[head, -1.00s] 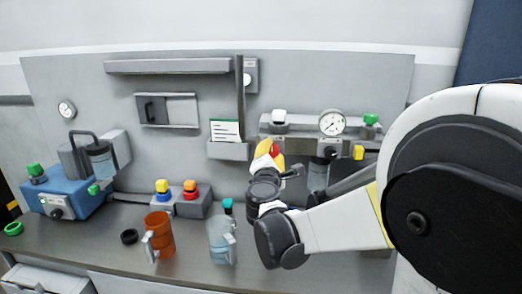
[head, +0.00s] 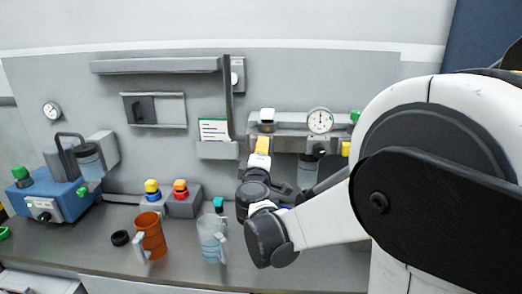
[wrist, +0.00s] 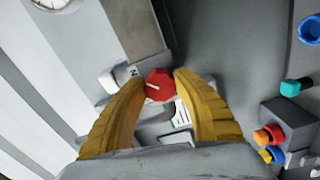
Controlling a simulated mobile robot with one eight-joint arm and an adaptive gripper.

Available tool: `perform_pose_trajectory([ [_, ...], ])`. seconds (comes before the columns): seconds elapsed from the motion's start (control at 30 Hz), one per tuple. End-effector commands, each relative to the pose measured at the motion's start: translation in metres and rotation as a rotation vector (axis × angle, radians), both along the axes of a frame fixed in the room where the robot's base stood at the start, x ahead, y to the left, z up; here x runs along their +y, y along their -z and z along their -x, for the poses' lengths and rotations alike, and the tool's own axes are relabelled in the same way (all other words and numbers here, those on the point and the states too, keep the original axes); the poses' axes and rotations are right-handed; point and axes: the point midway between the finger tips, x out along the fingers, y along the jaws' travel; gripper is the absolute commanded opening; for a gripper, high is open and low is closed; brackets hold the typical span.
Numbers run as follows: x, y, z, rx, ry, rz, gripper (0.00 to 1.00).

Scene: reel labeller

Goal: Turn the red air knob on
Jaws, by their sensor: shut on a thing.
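The red air knob (wrist: 158,88) is a round red cap with a pale pointer line, seen in the wrist view between the two yellow fingers. A label with a dark letter sits beside it. My gripper (wrist: 160,80) is shut on the knob, one finger on each side. In the head view my gripper (head: 262,147) reaches to the panel under the gauge bar, and its yellow finger and dark wrist hide the knob.
A round gauge (head: 320,120) and a white-capped part (head: 267,116) sit just above. A card holder (head: 216,150) is left of my gripper. An orange mug (head: 151,236), a clear jug (head: 210,238) and a button box (head: 184,205) stand on the bench below.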

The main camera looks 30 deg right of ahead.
Motion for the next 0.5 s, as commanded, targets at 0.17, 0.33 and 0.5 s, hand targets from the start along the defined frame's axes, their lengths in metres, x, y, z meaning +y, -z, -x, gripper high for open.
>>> perform_pose_trajectory([
  [0.17,-0.0003,-0.0002,0.0000,-0.018,0.001,-0.027,0.05],
  [0.33,-0.0003,-0.0001,0.0000,-0.023,0.001,-0.035,0.05],
  [0.5,-0.0004,0.0000,0.0000,-0.023,0.001,-0.035,0.05],
])
